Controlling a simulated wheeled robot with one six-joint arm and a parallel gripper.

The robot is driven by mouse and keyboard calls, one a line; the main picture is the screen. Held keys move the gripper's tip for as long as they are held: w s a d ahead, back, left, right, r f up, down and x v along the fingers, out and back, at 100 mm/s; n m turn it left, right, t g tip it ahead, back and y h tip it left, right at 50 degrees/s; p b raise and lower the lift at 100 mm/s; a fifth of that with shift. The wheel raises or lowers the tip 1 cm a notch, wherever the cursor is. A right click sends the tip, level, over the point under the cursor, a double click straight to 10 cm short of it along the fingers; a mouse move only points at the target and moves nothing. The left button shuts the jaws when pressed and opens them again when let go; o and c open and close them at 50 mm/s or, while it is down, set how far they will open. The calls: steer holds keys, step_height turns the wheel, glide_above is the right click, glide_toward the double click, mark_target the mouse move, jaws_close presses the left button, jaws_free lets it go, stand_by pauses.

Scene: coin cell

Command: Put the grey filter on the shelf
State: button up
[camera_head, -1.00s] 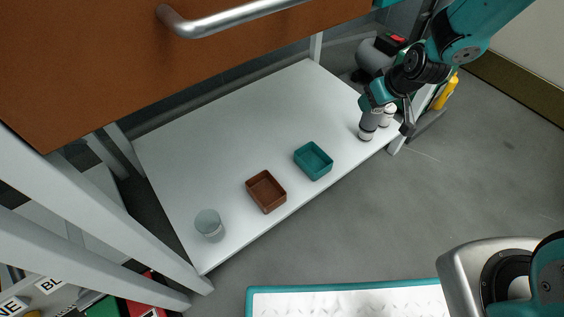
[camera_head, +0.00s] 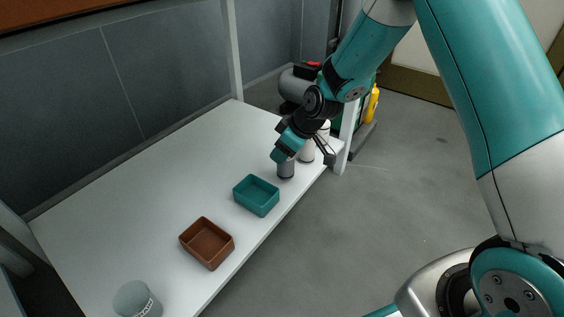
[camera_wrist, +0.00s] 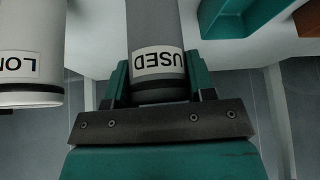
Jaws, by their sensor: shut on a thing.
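The grey filter (camera_wrist: 155,30) is a cylinder with a white label reading "USED", upside down in the wrist view. My gripper (camera_wrist: 155,85) is shut on it, one teal finger on each side. In the head view my gripper (camera_head: 287,152) holds the grey filter (camera_head: 286,170) upright at the right part of the white shelf (camera_head: 150,190). The filter's base is at or just above the shelf surface; I cannot tell which. A white filter (camera_head: 307,153) stands just right of it, and its label, partly cut off, shows in the wrist view (camera_wrist: 30,65).
A teal tray (camera_head: 257,204) lies close to the left of the held filter, with a brown tray (camera_head: 207,252) and a clear cup (camera_head: 136,300) further along the shelf. Another pale item (camera_head: 324,129) stands behind the white filter. The shelf's back left is bare.

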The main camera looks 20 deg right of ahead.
step_height(320, 180, down, 2)
steer(key=shift+f+b, duration=0.1)
steer(key=shift+b, duration=0.3)
steer(key=shift+r, duration=0.2)
steer(key=o, duration=0.9)
steer(key=shift+f, duration=0.15)
